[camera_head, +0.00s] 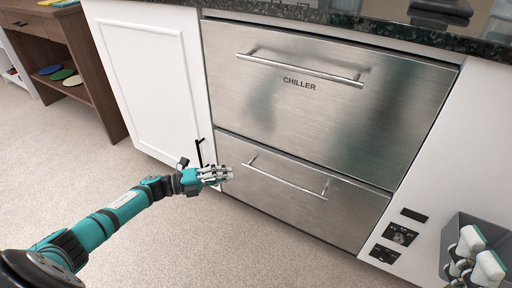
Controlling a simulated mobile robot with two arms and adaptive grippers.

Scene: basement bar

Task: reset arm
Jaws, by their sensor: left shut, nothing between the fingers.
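My left arm (122,205), teal and black, reaches in from the lower left. My left gripper (228,173) is shut and empty.
The steel chiller (330,105) has two drawers, both closed. A white cabinet door (150,80) stands left of it, under a dark stone counter (400,32). A grey box-like thing (452,232) is at the lower right. A brown shelf unit (85,75) stands at the upper left. The floor (60,160) is clear.

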